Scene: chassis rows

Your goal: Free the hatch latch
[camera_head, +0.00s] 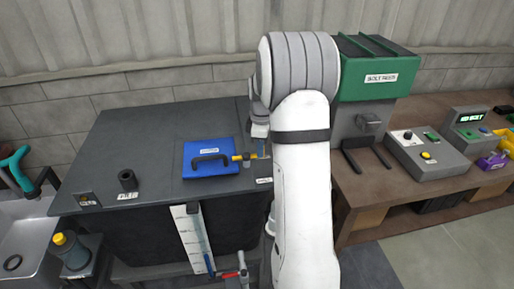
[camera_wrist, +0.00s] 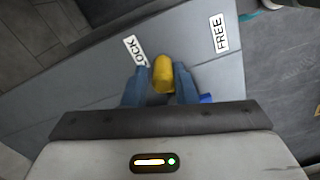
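In the wrist view, a yellow knob (camera_wrist: 163,73) stands between the two blue fingertips of my gripper (camera_wrist: 161,85). The knob fills the gap, and both fingers appear to touch it. A label reading LOCK (camera_wrist: 134,50) lies beside the knob, and a label reading FREE (camera_wrist: 220,34) lies farther right on the grey surface. In the head view, a blue panel (camera_head: 205,171) with a black handle (camera_head: 211,159) lies on the dark bench. My gripper (camera_head: 262,148) is just right of the panel, mostly hidden by my arm.
The dark bench top (camera_head: 130,150) holds a small black cylinder (camera_head: 127,180). A green machine (camera_head: 375,75) and a grey control box (camera_head: 428,153) stand on the brown table at the right. A sink (camera_head: 25,240) is at the far left.

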